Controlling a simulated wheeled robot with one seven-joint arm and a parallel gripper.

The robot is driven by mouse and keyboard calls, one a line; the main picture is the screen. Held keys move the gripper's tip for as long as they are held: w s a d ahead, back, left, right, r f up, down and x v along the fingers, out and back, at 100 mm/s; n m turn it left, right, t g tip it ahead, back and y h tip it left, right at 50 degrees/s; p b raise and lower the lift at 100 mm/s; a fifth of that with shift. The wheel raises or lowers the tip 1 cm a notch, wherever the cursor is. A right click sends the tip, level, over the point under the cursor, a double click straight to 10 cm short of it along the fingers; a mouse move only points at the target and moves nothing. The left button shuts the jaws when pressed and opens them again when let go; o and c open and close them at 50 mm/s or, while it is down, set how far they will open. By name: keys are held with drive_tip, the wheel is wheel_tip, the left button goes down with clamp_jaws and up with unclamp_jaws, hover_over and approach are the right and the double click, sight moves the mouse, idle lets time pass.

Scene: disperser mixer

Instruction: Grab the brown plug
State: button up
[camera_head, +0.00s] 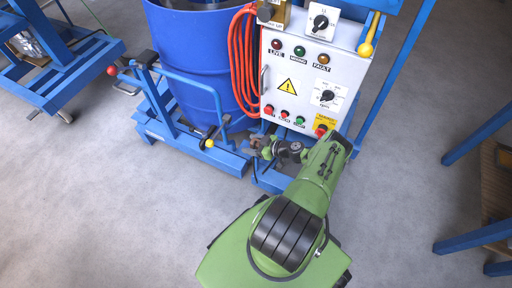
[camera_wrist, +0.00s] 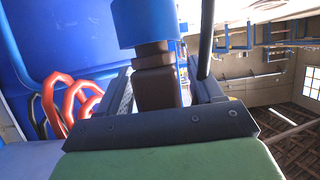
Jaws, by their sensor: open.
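The brown plug (camera_wrist: 155,82) stands out in the middle of the wrist view, a stepped brown block with a wide blue part directly above it in the picture. My gripper (camera_wrist: 162,88) is open, with one dark finger on each side of the plug. The plug lies between the fingers; whether either finger touches it I cannot tell. In the head view my gripper (camera_head: 264,147) is low, just below the lower left corner of the control box. The plug is too small and covered there to make out clearly.
The grey control box (camera_head: 308,80) with knobs and lamps stands above my gripper. An orange hose (camera_head: 242,65) hangs beside a blue drum (camera_head: 200,60). Blue frame rails (camera_head: 215,155) run low nearby. A blue-legged table (camera_head: 480,135) is at right. Floor at lower left is clear.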

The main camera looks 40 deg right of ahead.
drive_tip(key=c, duration=1.1)
